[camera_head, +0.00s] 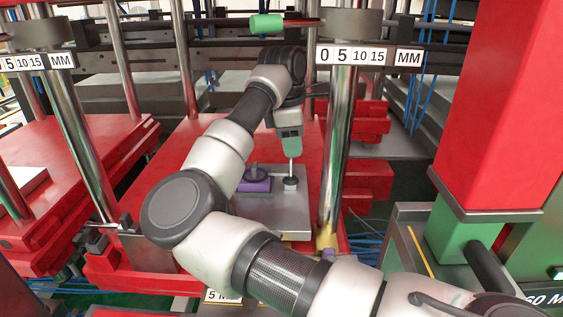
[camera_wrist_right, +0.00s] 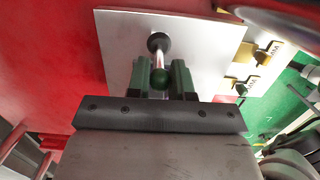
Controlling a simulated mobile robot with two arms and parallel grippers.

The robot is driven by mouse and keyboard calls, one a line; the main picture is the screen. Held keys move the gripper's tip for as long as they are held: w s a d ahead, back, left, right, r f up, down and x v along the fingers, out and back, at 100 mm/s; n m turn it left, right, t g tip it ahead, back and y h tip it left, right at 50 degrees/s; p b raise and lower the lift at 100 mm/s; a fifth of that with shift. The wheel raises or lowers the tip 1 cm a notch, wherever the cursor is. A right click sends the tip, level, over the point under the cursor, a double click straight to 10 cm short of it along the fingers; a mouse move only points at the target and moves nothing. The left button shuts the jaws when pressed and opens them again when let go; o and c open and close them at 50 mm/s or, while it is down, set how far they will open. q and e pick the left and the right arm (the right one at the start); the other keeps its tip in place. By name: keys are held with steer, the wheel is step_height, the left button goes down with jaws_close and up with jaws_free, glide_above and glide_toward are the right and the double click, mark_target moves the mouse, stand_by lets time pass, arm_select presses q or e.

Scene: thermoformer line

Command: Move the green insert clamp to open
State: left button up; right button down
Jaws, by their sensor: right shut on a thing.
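The green insert clamp shows in the right wrist view as a dark green ball knob (camera_wrist_right: 160,79) on a silver rod, rising from a round black base (camera_wrist_right: 158,42) on a grey plate. In the head view its rod (camera_head: 291,170) stands about upright on the black base (camera_head: 290,183). My right gripper (camera_head: 290,150) comes down from above and is shut on the knob, with one dark green finger on each side of it in the wrist view (camera_wrist_right: 161,70). The knob is hidden between the fingers in the head view. My left gripper is not in view.
A purple clamp (camera_head: 256,180) sits left of the green one on the grey plate (camera_head: 272,212). Shiny columns (camera_head: 338,140) with number scales flank the red platen. A green-ended rod (camera_head: 267,25) crosses above. A red post (camera_head: 500,100) stands at right.

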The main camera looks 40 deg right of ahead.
steer(key=shift+s+d+f, duration=0.25)
steer(key=shift+s+d, duration=0.5)
steer(key=shift+d, duration=0.15)
steer(key=shift+b, duration=0.3)
steer(key=shift+s+d+f+b, duration=0.4)
steer(key=shift+s+d, duration=0.05)
steer(key=shift+d, duration=0.05)
steer(key=shift+s+d+f, duration=0.15)
steer(key=shift+s+d, duration=0.2)
steer(key=shift+d, duration=0.05)
steer(key=shift+f+b, duration=0.1)
steer(key=shift+b, duration=0.2)
steer(key=shift+s+d+f+b, duration=0.65)
steer(key=shift+d+f+b, duration=0.05)
steer(key=shift+d+b, duration=0.05)
